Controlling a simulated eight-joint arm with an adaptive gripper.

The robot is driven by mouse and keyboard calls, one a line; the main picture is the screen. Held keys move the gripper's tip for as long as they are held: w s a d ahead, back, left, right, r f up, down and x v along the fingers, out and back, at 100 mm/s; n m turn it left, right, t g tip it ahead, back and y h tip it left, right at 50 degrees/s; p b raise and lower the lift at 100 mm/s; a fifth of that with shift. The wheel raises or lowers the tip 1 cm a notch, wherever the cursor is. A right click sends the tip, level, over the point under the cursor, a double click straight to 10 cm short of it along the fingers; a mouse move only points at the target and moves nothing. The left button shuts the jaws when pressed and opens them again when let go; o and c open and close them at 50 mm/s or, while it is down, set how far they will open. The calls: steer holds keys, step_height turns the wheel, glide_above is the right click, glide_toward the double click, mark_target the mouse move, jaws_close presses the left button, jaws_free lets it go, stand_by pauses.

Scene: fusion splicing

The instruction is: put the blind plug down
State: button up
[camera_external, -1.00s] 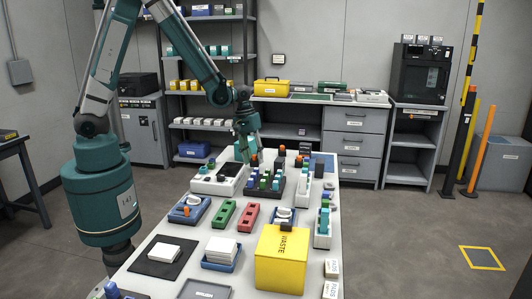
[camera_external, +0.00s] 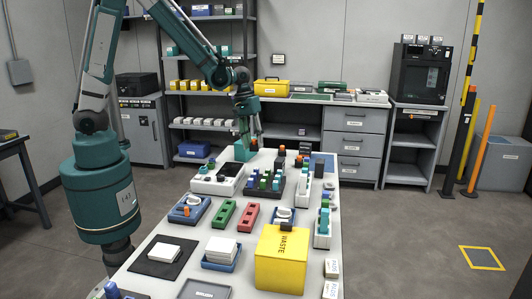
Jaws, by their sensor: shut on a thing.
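My gripper (camera_external: 247,132) is over the far end of the long table, above the black rack of small parts and slightly to its left. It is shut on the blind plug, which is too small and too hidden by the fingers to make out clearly. The black rack (camera_external: 262,192) holds several blue, green and dark pieces. A white device with a dark top (camera_external: 219,180) stands left of the rack.
A yellow waste box (camera_external: 282,262) stands tall at the near right of the table. Blue trays, a green block (camera_external: 224,213), a red block (camera_external: 249,215) and white holders crowd the middle. A dark mat with white sheets (camera_external: 163,252) lies near left.

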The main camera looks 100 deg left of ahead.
stand_by(0.4)
steer(key=shift+m, duration=0.7)
steer(key=s+a+r+p, duration=0.2)
steer(key=a+r, duration=0.1)
steer(key=a, duration=0.1)
steer(key=s+a+r+p, duration=0.2)
steer(key=s+a+r, duration=0.1)
steer(key=a, duration=0.1)
steer(key=s+a+r+p, duration=0.2)
steer(key=a+r, duration=0.1)
steer(key=a, duration=0.2)
steer(key=shift+s+a+r, duration=0.1)
steer(key=shift+s+r, duration=0.05)
steer(key=shift+r, duration=0.05)
steer(key=shift+c, duration=0.2)
steer(key=shift+s+a+r+p, duration=0.2)
steer(key=shift+s+a+p, duration=0.15)
steer(key=shift+a+p, duration=0.05)
steer(key=shift+f, duration=2.9)
steer(key=shift+f+b, duration=0.4)
steer(key=shift+f, duration=1.7)
steer(key=shift+f, duration=0.15)
